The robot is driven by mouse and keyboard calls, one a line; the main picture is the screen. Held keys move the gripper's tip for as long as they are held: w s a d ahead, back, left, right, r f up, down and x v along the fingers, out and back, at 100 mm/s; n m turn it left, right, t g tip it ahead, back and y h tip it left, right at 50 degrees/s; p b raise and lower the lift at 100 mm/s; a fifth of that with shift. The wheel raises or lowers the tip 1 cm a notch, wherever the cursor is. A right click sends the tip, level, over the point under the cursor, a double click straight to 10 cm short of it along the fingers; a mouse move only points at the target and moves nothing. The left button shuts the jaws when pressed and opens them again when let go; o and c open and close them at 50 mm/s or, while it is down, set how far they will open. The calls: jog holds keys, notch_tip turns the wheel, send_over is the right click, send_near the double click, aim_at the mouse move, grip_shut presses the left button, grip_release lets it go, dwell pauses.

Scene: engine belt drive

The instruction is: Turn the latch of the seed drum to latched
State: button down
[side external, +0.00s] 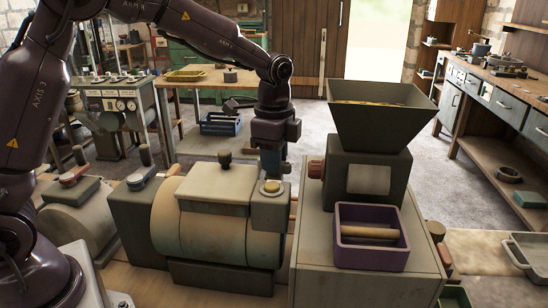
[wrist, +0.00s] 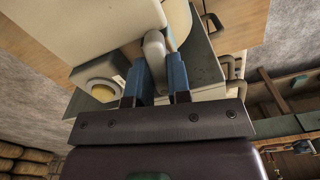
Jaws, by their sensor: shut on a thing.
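The seed drum, which I take to be the large beige drum (side external: 195,225), lies on its side on the bench with a lid and dark knob on top. My gripper (side external: 270,170) points down at the drum's right end, just behind a box with a round brass-coloured cap (side external: 271,187). In the wrist view my gripper's blue fingers (wrist: 158,80) are shut on a rounded grey handle (wrist: 154,45), which seems to be the latch. The handle is hidden in the side view, and its latched or unlatched position cannot be told.
A hopper (side external: 382,115) on a dark housing stands close to the right. A purple tray (side external: 371,245) with a wooden roller sits in front of it. A smaller drum (side external: 75,220) and a dark box (side external: 140,215) stand to the left.

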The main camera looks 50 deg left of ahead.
jog(key=shift+r+n, duration=0.1)
jog(key=shift+n, duration=1.1)
jog(key=c, duration=1.1)
grip_release()
jog(key=shift+o, duration=0.2)
notch_tip(320, 180, up, 13)
jog(key=shift+n, duration=0.3)
jog(key=s+f+n+t, duration=0.2)
jog(key=s+n+t, duration=0.3)
jog(key=s, duration=1.8)
jog(key=n, duration=0.3)
jog(key=shift+s+a+f+n+t, duration=0.15)
jog(key=shift+a+f+n+t, duration=0.1)
jog(key=shift+f+n+t, duration=0.05)
